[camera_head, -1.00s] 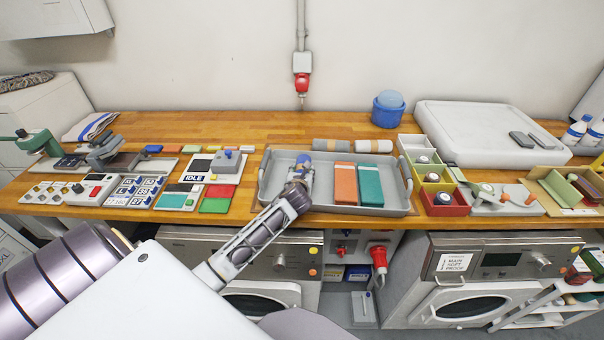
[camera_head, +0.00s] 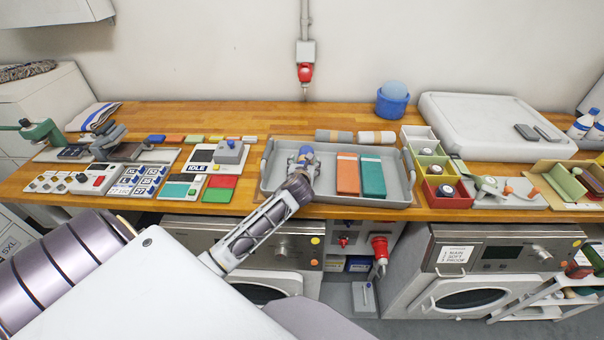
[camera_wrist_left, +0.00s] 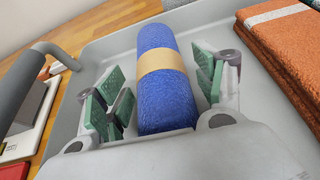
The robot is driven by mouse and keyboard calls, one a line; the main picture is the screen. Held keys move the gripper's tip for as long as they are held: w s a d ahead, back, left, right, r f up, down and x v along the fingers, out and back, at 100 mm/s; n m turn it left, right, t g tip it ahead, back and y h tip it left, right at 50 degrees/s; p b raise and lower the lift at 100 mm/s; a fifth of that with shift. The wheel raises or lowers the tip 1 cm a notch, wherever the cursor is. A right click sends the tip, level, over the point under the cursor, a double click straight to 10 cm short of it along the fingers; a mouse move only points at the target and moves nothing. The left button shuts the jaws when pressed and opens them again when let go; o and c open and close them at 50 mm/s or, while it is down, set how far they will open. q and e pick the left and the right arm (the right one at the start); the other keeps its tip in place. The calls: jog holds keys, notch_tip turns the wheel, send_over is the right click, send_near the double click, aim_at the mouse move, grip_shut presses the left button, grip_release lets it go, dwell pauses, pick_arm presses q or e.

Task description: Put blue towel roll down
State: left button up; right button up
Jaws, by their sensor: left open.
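The blue towel roll (camera_wrist_left: 163,100) has a tan paper band and lies in the grey tray (camera_wrist_left: 98,56). In the head view only a small bit of the roll (camera_head: 306,149) shows, at the left of the tray (camera_head: 405,178); my gripper and wrist hide the rest. My left gripper (camera_head: 301,158) is low over the tray. In the left wrist view its green-padded fingers stand open on both sides of the roll, with narrow gaps visible. The near end of the roll is hidden by the gripper body. My right gripper is in no view.
Folded orange towels (camera_head: 347,173) and teal towels (camera_head: 372,176) lie right of the roll in the tray. Two banded rolls (camera_head: 334,136) lie behind it. Bins (camera_head: 432,168) stand to the right, and a panel marked IDLE (camera_head: 199,168) to the left.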

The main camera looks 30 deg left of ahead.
pick_arm(q)
jog(key=shift+v, duration=5.7)
